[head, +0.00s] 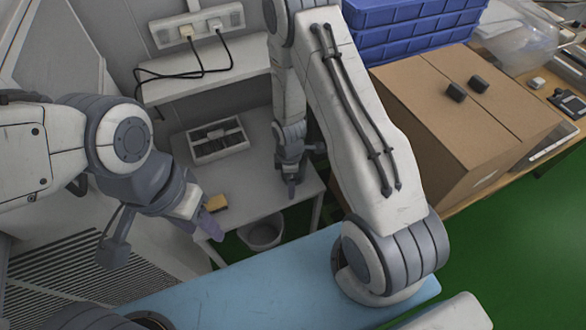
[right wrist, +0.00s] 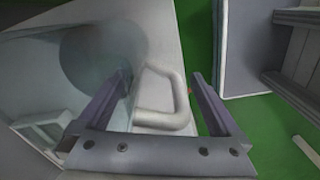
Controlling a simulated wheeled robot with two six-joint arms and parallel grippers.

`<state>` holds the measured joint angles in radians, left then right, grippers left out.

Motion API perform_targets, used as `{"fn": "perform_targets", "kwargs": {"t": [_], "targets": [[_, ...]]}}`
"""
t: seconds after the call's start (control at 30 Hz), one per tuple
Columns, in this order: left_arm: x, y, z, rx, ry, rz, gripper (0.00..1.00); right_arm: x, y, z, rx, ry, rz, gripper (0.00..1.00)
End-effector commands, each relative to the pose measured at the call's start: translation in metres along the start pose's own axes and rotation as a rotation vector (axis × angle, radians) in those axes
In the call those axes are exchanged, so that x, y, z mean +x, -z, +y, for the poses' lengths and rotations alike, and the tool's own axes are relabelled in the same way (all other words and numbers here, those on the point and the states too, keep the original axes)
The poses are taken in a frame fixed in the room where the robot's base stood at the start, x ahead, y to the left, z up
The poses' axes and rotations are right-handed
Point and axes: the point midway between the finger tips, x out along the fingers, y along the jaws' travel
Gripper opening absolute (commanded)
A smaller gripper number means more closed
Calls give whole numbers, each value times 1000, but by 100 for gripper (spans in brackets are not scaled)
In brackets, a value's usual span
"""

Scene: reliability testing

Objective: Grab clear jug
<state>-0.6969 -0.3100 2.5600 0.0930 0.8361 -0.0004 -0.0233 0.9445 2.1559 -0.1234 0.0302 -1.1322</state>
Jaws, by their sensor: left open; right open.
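A clear jug (right wrist: 92,55) shows in the right wrist view, see-through and pale, with a thick whitish handle (right wrist: 178,100). My right gripper (right wrist: 158,100) is open there, its two fingers apart with the handle between them in the picture; I cannot tell whether they touch it. In the head view my right gripper (head: 291,188) points down over the small white table, and I cannot make out the jug. My left gripper (head: 211,222) is open near the table's left front corner, in front of a yellow-brown block (head: 217,203).
The white table (head: 262,150) bears a tray (head: 217,141) with dark contents. A grey bin (head: 262,234) stands beside it. A power strip (head: 198,25) with cables hangs above a shelf (head: 205,80). A cardboard box (head: 455,125) and blue crates (head: 405,25) stand at right.

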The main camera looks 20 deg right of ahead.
Motion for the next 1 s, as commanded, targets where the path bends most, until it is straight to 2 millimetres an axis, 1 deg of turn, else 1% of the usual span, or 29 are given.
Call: {"fn": "perform_targets", "kwargs": {"t": [0.03, 0.3, 0.37, 0.4, 0.47, 0.5, 0.57, 1.0], "targets": [[5, 0, 0, 0, 0, 0, 50, 7, 0, 0, 1, 0, 0, 100], [4, 0, 0, 0, 0, 0, 50, 7, 0, 0, 1, -1, 1, 100], [4, 0, 0, 0, 0, 0, 50, 6, 0, 0, 1, -1, 1, 77], [4, 0, 0, 0, 0, 0, 50, 6, 0, 0, 1, -1, 0, 62], [4, 0, 0, 0, 0, 0, 50, 6, 0, 0, 1, -1, 0, 39], [4, 0, 0, 0, 0, 0, 50, 6, 0, 0, 1, 0, 0, 24], [4, 0, 0, 0, 0, 0, 50, 6, 0, 0, 1, 0, 0, 1], [2, 0, 0, 0, 0, 0, 50, 4, 0, 0, 0, -1, 0, 0]]}}
